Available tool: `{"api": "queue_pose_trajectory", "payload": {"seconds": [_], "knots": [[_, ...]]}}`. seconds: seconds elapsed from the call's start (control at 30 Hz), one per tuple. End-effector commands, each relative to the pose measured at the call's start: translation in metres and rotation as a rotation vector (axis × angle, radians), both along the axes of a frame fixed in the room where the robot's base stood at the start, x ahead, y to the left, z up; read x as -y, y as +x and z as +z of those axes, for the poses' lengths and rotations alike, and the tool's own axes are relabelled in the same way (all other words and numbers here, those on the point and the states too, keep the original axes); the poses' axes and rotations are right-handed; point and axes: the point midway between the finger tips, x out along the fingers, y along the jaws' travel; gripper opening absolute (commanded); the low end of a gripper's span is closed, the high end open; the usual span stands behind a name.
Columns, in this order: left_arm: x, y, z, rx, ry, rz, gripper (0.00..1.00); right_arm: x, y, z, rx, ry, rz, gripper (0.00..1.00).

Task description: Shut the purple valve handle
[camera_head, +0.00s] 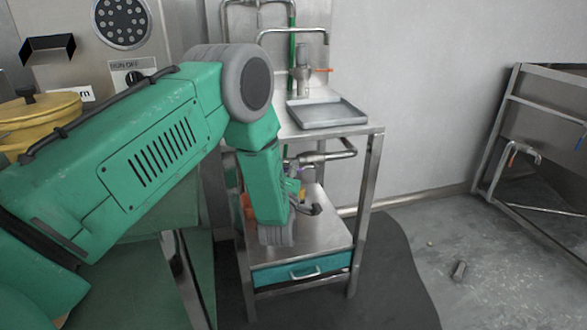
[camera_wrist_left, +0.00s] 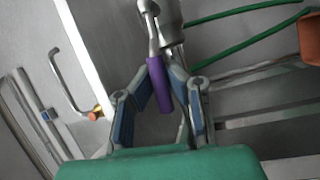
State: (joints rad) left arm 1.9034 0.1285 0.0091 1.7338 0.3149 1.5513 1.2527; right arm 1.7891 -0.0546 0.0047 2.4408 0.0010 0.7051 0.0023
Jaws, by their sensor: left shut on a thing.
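The purple valve handle (camera_wrist_left: 158,86) shows in the left wrist view, attached by a metal stem to a grey metal valve body (camera_wrist_left: 168,20). My left gripper (camera_wrist_left: 162,68) has its two fingers closed around the handle, one on each side. In the head view my green left arm reaches down in front of the steel stand, and it hides most of the gripper and the handle there. My right gripper is in neither view.
A steel stand carries a shallow metal tray (camera_head: 327,113) and a tap with an orange lever (camera_head: 322,71). Below are a lower shelf and a teal drawer (camera_head: 300,271). A yellow lidded pot (camera_head: 40,115) stands at left. Floor (camera_head: 450,260) to the right is mostly clear.

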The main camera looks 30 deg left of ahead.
Motion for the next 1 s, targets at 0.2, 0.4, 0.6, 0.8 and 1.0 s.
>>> {"api": "queue_pose_trajectory", "payload": {"seconds": [0.2,0.4,0.6,0.8,1.0], "knots": [[0.001,0.001,0.017,-0.125,0.104,0.001,0.00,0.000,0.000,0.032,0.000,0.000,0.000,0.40],[0.004,0.004,0.025,-0.234,0.198,0.000,0.00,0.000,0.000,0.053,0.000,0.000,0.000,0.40],[0.007,0.007,0.030,-0.318,0.269,0.001,0.00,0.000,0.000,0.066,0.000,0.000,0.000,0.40],[0.008,0.009,0.032,-0.365,0.311,0.000,0.00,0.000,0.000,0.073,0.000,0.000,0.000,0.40],[0.009,0.010,0.032,-0.381,0.325,0.000,0.00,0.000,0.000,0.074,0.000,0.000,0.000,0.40]]}}
